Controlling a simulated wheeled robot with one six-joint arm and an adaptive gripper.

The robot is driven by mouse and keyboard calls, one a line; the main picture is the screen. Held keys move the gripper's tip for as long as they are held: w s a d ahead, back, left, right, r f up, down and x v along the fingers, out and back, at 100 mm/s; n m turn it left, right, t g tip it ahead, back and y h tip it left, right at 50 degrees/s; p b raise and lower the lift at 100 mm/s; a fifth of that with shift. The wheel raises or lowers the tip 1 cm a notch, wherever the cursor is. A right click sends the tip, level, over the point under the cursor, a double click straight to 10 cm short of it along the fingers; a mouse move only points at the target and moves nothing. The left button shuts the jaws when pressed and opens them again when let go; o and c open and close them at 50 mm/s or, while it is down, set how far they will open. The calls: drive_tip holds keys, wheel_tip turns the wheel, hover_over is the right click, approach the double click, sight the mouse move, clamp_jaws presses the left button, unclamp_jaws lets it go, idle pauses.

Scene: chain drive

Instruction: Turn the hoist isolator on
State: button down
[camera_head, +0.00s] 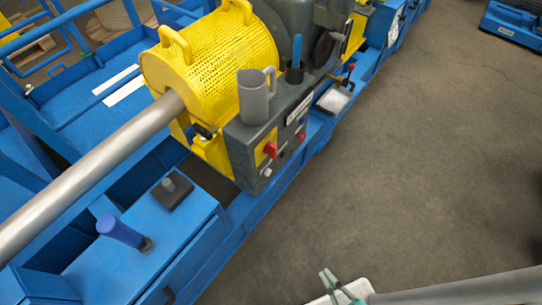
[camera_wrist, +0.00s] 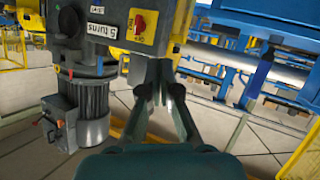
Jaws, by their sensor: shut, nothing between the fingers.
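A red rotary switch on a yellow plate (camera_head: 270,149) is on the end of a dark grey housing (camera_head: 243,150) in the head view. A red switch on a yellow plate also shows at the top of the wrist view (camera_wrist: 141,25), beside a white "5 turns" label (camera_wrist: 108,24). I cannot read any writing that names the isolator, nor tell its on or off position. My gripper (camera_wrist: 161,66) is shut and empty, its fingers below the yellow plate in the wrist picture and apparently not touching the switch.
A grey mug (camera_head: 254,97) stands on the housing, beside a perforated yellow guard (camera_head: 222,52). A blue-handled lever (camera_head: 119,231) stands on the blue frame. In the wrist view a grey finned motor (camera_wrist: 88,105) is at left.

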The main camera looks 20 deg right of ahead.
drive_tip(key=w+f+n, duration=0.5)
drive_tip(key=w+f, duration=0.2)
drive_tip(key=f, duration=0.1)
drive_tip(key=n+t+h, duration=0.4)
drive_tip(key=n+h, duration=0.2)
approach(272, 151)
drive_tip(key=s+a, duration=0.4)
drive_tip(key=a, duration=0.1)
drive_tip(key=x, duration=0.9)
drive_tip(key=shift+w+d+r, duration=0.1)
drive_tip(key=shift+w+r, duration=0.1)
drive_tip(key=shift+w, duration=0.1)
drive_tip(key=shift+w+d, duration=0.35)
drive_tip(key=shift+d, duration=0.25)
drive_tip(key=shift+w+d, duration=0.4)
drive_tip(key=shift+d, duration=0.2)
drive_tip(key=shift+w+d+y, duration=0.3)
drive_tip(key=shift+d+y, duration=0.1)
drive_tip(key=shift+d, duration=0.05)
